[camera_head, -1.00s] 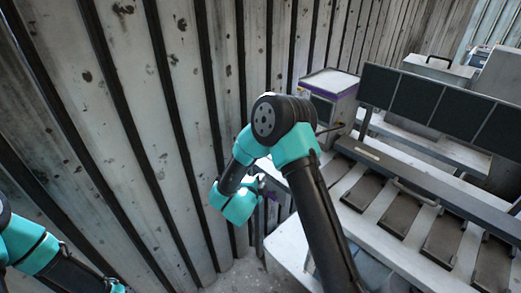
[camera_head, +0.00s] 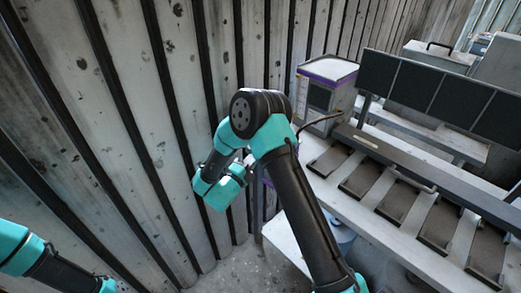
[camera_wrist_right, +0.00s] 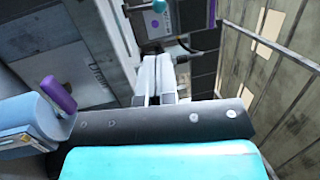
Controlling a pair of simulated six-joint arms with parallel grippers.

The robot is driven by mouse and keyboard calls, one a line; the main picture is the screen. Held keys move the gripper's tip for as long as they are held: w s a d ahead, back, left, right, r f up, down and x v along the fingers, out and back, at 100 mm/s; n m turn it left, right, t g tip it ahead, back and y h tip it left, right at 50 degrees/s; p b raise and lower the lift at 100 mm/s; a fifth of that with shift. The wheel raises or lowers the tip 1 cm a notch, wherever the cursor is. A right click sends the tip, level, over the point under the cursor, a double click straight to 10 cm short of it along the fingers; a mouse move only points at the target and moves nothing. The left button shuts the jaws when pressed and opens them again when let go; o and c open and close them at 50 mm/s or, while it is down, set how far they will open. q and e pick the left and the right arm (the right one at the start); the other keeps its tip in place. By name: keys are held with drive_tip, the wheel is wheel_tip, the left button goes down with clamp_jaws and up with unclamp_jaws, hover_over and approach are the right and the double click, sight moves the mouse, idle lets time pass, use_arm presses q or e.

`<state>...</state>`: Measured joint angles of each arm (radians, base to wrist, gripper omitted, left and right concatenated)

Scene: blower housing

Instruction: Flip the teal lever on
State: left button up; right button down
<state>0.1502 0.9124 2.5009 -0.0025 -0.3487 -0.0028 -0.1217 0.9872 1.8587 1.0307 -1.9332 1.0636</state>
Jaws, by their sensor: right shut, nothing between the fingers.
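A small teal knob (camera_wrist_right: 159,5) shows at the top edge of the right wrist view, cut off by the frame. It may be the end of the teal lever; I cannot tell whether it is on or off. My right gripper (camera_wrist_right: 155,72) is shut and empty, its pale fingers pointing up the picture, below and apart from the knob. In the head view the right arm's teal wrist is near the wall, and its gripper is hidden. My left arm is at the lower left of the head view, its gripper outside the frame.
A purple handle (camera_wrist_right: 58,93) stands at the left of the wrist view, beside my gripper's base. In the head view, a purple-trimmed box (camera_head: 328,72) sits on the bench, behind a row of dark plates (camera_head: 360,178). A ribbed wall (camera_head: 110,130) stands close on the left.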

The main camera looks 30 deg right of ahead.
drive_tip(key=x, duration=1.3)
drive_tip(key=shift+w+d, duration=0.1)
drive_tip(key=shift+d, duration=0.05)
drive_tip(key=shift+w+r, duration=0.1)
